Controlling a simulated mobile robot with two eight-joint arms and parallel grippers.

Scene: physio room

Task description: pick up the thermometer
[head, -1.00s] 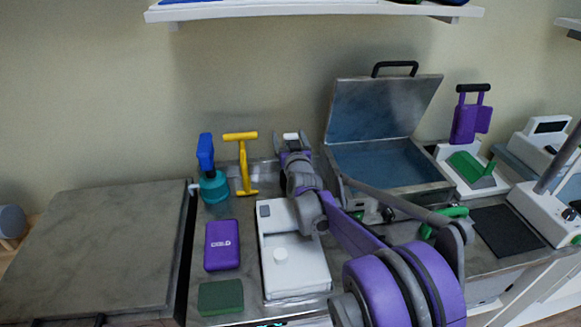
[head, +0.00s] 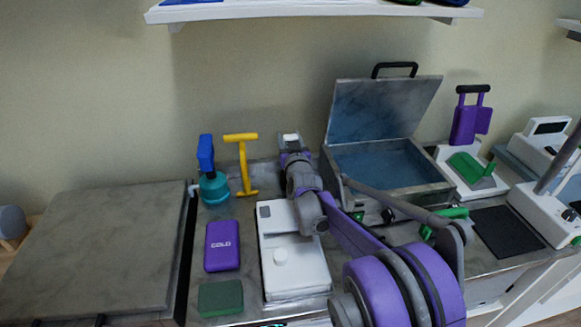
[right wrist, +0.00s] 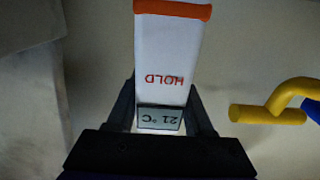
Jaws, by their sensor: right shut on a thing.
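The thermometer is a white body with an orange end, the red word HOLD and a small grey display reading 21 °C; it fills the middle of the right wrist view (right wrist: 168,58). My right gripper (right wrist: 160,98) is shut on it, one dark finger on each side of the body near the display. In the head view the thermometer (head: 290,138) shows only as a small white end at the tip of my right gripper (head: 291,150), near the wall. The rest of it is hidden by the gripper. My left gripper is not in view.
A white device (head: 292,265) lies below my arm. An open metal case (head: 440,190) stands close on the right. A purple pack (head: 222,246) lies front left.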

